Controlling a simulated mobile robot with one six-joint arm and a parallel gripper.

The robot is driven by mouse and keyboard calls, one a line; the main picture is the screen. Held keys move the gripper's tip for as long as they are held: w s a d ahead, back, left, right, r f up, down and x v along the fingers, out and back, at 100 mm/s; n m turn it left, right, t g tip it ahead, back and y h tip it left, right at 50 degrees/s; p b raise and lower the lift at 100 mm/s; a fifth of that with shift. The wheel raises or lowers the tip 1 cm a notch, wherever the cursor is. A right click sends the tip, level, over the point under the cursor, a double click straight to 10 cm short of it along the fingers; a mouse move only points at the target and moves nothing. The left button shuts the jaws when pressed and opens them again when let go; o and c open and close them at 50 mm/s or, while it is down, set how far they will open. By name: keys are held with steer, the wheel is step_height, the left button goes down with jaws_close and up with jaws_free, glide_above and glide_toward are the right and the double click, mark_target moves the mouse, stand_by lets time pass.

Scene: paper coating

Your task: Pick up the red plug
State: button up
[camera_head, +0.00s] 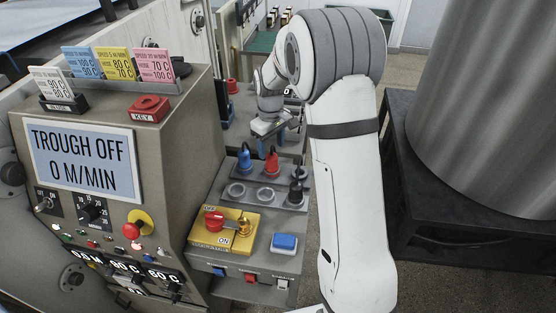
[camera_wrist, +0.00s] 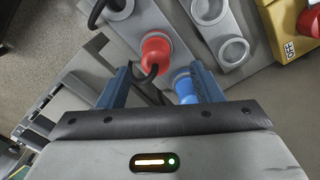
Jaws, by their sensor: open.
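The red plug (camera_head: 271,161) stands upright in the back row of the grey socket panel, between a blue plug (camera_head: 244,159) and a dark plug. In the wrist view the red plug (camera_wrist: 156,48) lies just beyond my fingertips, roughly midway between them, with a black cable curving from it. My gripper (camera_head: 268,130) is above and behind the plugs in the head view. In the wrist view my gripper (camera_wrist: 160,70) has its two blue fingers apart with nothing held. The blue plug (camera_wrist: 186,91) is partly hidden by the right finger.
Empty ring sockets (camera_head: 237,190) and a black plug (camera_head: 296,189) are in the front row. A yellow switch box (camera_head: 226,230) and blue button (camera_head: 284,243) are nearer. The control cabinet (camera_head: 190,120) stands left; a dark cart (camera_head: 435,220) stands right.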

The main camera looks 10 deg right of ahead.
mark_target(272, 156)
steer(key=f, duration=0.2)
steer(key=f+p, duration=0.1)
steer(key=f, duration=0.1)
steer(key=f+p, duration=0.1)
steer(key=f, duration=0.2)
steer(key=shift+w+d+f, duration=0.1)
steer(key=shift+w, duration=0.15)
steer(key=c, duration=1)
